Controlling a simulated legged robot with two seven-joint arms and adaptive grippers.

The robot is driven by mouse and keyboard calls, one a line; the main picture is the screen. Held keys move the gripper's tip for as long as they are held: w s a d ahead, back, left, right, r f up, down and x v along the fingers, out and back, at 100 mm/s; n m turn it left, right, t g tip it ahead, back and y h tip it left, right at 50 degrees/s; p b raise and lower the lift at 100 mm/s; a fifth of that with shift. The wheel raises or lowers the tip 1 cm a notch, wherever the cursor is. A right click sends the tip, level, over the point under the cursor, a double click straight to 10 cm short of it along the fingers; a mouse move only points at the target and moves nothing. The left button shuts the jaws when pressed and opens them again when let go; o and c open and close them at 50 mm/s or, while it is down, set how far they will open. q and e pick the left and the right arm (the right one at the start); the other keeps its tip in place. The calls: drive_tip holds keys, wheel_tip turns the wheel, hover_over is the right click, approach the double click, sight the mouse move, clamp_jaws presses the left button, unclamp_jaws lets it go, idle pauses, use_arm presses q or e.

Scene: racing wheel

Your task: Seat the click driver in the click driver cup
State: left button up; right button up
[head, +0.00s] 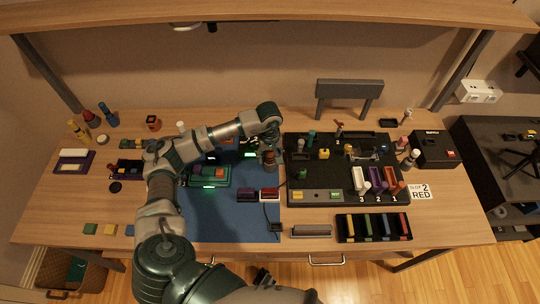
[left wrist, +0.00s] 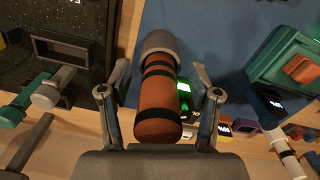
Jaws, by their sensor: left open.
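A brown-orange handle with black bands, which looks like the click driver (left wrist: 158,100), stands between the fingers of my left gripper (left wrist: 160,74) in the left wrist view. The fingers are open, with gaps on both sides of the handle. A grey round piece (left wrist: 160,43) is at the handle's far end; I cannot tell whether it is the cup or part of the driver. In the head view my left gripper (head: 269,146) is just above the driver (head: 269,160), at the right edge of the blue mat. My right gripper is not in view.
A black board (head: 325,170) with several tools and coloured holders stands right of the driver. A tray of coloured bars (head: 373,238) is at the front right.

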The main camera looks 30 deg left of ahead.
use_arm(q)
wheel_tip(320, 180, up, 12)
drive_tip(key=shift+a+f, duration=0.1)
idle(0.6)
